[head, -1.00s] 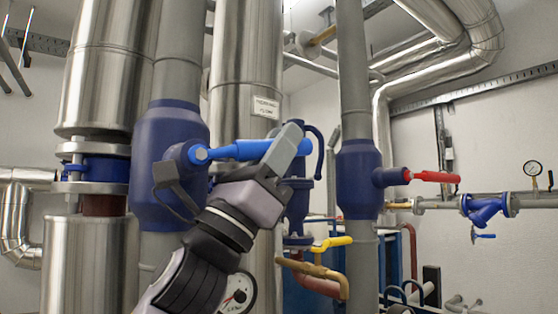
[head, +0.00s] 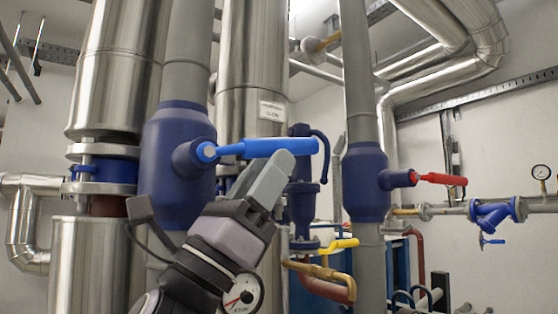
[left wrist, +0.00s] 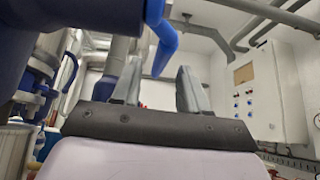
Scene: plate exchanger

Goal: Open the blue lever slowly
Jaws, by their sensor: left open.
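The blue lever (head: 262,148) sticks out to the right, nearly level, from the large dark blue valve body (head: 178,150) on a grey vertical pipe in the head view. My left gripper (head: 277,166) comes up from below, its grey fingers just under the lever's middle and outer part. It is open. In the left wrist view, the blue lever (left wrist: 165,45) comes down from the top, and its end shows in the gap between the two fingers of my left gripper (left wrist: 158,76). I cannot tell whether a finger touches it. My right gripper is in neither view.
A second blue valve (head: 366,182) with a red lever (head: 442,179) stands to the right. A yellow lever (head: 338,245) and a round gauge (head: 242,292) sit below. Steel pipes crowd the left and back. A white cabinet (left wrist: 267,92) shows in the left wrist view.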

